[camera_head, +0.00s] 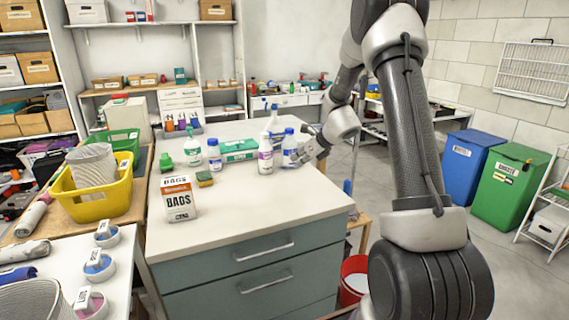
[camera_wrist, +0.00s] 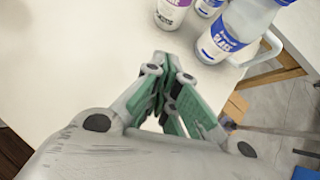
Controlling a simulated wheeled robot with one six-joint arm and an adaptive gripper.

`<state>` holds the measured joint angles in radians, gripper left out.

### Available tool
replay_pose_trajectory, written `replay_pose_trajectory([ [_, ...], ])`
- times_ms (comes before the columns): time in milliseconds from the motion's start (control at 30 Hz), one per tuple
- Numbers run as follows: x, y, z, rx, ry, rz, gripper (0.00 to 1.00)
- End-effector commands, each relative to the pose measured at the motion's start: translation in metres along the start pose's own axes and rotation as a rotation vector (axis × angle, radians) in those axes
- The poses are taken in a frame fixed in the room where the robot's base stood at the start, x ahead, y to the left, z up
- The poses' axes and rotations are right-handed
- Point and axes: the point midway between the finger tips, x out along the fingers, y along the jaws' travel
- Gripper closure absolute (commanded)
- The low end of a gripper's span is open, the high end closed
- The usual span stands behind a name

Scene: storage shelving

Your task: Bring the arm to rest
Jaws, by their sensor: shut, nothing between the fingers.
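My gripper (camera_wrist: 168,75) is shut and empty in the wrist view, with its green-padded fingers together above the white counter top (camera_wrist: 85,65). In the head view my arm comes down from the top and bends back, with my gripper (camera_head: 306,157) at the counter's right edge. A blue-labelled clear bottle (camera_wrist: 232,35) stands just beyond the fingers to the right; it also shows in the head view (camera_head: 289,150). A purple-labelled white bottle (camera_wrist: 172,10) stands ahead of the fingertips. I cannot tell whether any bottle touches the gripper.
The counter (camera_head: 245,210) also holds a bags box (camera_head: 180,203), a sponge (camera_head: 204,180), a green box (camera_head: 238,150) and several bottles. A yellow basket (camera_head: 95,195) is on the left. Blue (camera_head: 468,165) and green (camera_head: 510,185) bins stand right.

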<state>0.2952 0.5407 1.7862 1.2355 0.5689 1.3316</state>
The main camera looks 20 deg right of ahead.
Motion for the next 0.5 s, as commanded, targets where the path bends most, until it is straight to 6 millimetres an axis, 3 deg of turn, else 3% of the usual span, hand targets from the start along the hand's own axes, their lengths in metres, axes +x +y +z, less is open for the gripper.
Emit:
replay_pose_trajectory([
  [167,-0.003,0.000,0.000,-0.013,0.001,0.001,1.00],
  [333,-0.004,0.007,-0.005,-0.216,0.011,0.038,1.00],
  [433,-0.009,0.029,-0.039,-0.457,0.068,0.136,1.00],
  [500,-0.024,0.046,-0.061,-0.647,0.102,0.217,1.00],
])
